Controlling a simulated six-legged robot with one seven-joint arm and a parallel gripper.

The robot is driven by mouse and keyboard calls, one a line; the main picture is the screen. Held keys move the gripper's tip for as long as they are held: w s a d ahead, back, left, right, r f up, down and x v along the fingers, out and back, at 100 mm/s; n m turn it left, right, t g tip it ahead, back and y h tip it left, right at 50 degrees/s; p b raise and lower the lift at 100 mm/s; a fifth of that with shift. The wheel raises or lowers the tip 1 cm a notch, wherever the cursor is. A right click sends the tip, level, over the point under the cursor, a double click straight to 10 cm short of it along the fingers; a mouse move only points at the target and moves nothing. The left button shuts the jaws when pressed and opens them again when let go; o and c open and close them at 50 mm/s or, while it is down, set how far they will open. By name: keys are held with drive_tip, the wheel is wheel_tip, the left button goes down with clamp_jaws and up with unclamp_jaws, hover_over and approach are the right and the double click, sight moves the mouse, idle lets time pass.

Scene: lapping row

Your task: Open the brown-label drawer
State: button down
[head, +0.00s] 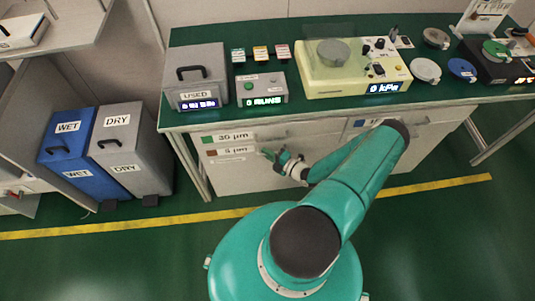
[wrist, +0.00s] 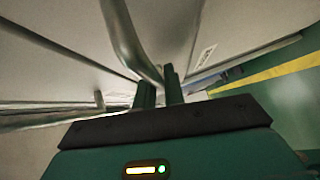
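The brown-label drawer (head: 232,160) is in the front of the cabinet under the bench, at its left side. Its brown square label (head: 211,153) reads "5 µm". It looks flush with the cabinet front. My gripper (head: 268,154) is at the drawer front, to the right of this label, and partly hides it. In the wrist view a grey bar handle (wrist: 127,35) runs down between the two fingers of my gripper (wrist: 160,88). The fingers are close together and appear shut on it. Their exact contact is hard to see.
A green-label drawer (head: 228,137) marked "30 µm" lies just above. On the bench (head: 235,122) stand a grey "USED" box (head: 195,72) and a yellow device (head: 350,73). Blue (head: 68,150) and grey (head: 125,145) bins stand at left. The floor before the cabinet is clear beside me.

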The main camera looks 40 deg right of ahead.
drive_tip(key=shift+s, duration=0.1)
drive_tip(key=s+a, duration=1.1)
drive_tip(key=s, duration=0.5)
drive_tip(key=shift+s+a, duration=0.35)
drive_tip(key=shift+s, duration=0.05)
drive_tip(key=c, duration=1.5)
unclamp_jaws()
